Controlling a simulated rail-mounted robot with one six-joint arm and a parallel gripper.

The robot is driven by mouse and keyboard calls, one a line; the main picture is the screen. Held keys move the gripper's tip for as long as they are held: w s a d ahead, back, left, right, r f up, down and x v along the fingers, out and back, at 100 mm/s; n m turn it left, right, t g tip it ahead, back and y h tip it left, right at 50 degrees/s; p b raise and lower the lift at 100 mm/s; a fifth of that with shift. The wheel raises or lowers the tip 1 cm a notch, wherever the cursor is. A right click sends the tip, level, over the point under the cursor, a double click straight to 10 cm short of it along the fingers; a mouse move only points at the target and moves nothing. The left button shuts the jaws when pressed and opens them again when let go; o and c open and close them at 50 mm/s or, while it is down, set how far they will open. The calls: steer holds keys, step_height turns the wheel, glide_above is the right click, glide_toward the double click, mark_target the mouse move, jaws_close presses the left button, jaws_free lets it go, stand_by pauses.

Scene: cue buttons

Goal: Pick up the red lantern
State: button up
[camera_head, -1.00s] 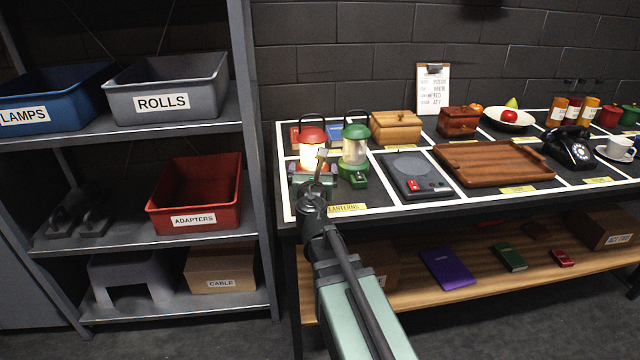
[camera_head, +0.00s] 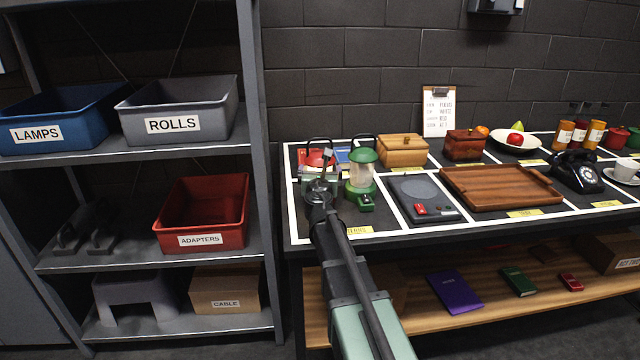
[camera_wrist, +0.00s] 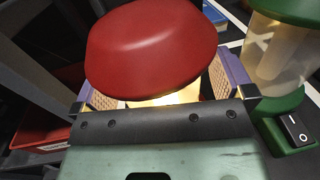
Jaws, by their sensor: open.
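The red lantern (camera_head: 316,158) stands at the table's left end, mostly hidden behind my arm in the head view. In the wrist view its red cap (camera_wrist: 150,52) is large and close, with a bright glow under it. My gripper (camera_wrist: 158,88) is open, its two pads on either side of the lantern below the cap; I cannot tell whether they touch it. The green lantern (camera_head: 362,172) stands upright just to the right, with a switch on its base, and shows at the right edge of the wrist view (camera_wrist: 275,50).
A flat device with a red control (camera_head: 425,198), a wooden tray (camera_head: 500,187) and wooden boxes (camera_head: 402,150) lie to the right. A shelf with a red bin (camera_head: 203,215) stands left. The green lantern leaves little room on the right.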

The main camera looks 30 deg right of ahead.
steer(key=c, duration=1.3)
steer(key=shift+r, duration=0.1)
step_height(320, 180, up, 20)
steer(key=p, duration=2)
